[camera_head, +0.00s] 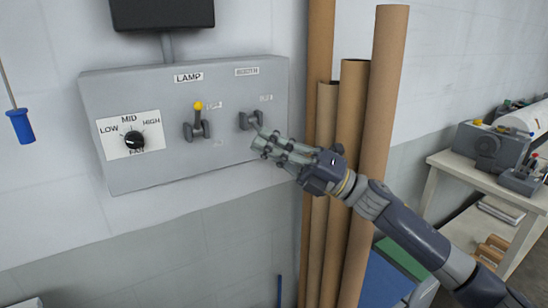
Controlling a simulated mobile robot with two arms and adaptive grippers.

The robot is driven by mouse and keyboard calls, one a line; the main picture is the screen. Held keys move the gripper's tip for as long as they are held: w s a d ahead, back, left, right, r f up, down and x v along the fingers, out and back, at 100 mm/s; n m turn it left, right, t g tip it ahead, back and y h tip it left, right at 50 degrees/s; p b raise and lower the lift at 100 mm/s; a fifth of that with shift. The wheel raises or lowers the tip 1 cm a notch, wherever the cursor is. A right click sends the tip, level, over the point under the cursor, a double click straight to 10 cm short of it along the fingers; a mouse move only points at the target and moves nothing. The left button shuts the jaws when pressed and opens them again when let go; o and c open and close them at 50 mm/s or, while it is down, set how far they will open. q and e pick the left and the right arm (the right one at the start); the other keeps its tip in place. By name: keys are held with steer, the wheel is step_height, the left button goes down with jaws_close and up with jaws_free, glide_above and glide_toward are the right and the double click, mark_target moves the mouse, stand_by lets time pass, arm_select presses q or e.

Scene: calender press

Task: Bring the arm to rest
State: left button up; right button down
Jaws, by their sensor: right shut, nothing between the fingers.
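My right arm comes in from the lower right, and its gripper (268,147) points left at the right part of a grey control panel (225,85). The gripper is shut with nothing between its fingers. Its fingertips are just below the right-hand lever (251,119); whether they touch it or the panel cannot be told. The lamp lever (199,122) with a yellow knob stands up, left of the gripper. A black fan dial (134,139) sits on a white plate marked LOW, MID and HIGH. My left gripper is not in view.
Several tall brown cardboard tubes (377,110) lean on the wall right behind my right gripper. A blue-handled tool (20,126) hangs at the left. A bench (462,163) with grey machines (487,146) stands at the far right. The wall below the panel is clear.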

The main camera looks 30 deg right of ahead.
step_height(320, 180, down, 30)
steer(key=s+d+m+h, duration=0.2)
steer(key=s+m+h, duration=0.1)
steer(key=m+h, duration=1.75)
steer(key=s+a+f+m+g+y, duration=0.1)
steer(key=s+a+f+m+g, duration=0.25)
steer(key=s+f, duration=0.4)
steer(key=s+a+f+m+g+y, duration=0.15)
steer(key=s+f+m+g, duration=0.25)
steer(key=s, duration=0.6)
steer(key=s+a+f+m+g+y, duration=0.1)
steer(key=s+a+f+m+g, duration=0.3)
steer(key=s, duration=0.4)
step_height(320, 180, down, 29)
steer(key=s+d+n+g, duration=0.1)
steer(key=s+g, duration=0.1)
steer(key=s+d+f, duration=0.3)
steer(key=s+f, duration=1.1)
steer(key=s, duration=0.2)
steer(key=shift+s+d+f+n+g+h, duration=0.15)
steer(key=shift+s+f+n+g+h, duration=0.1)
steer(key=shift+n+g+h, duration=0.1)
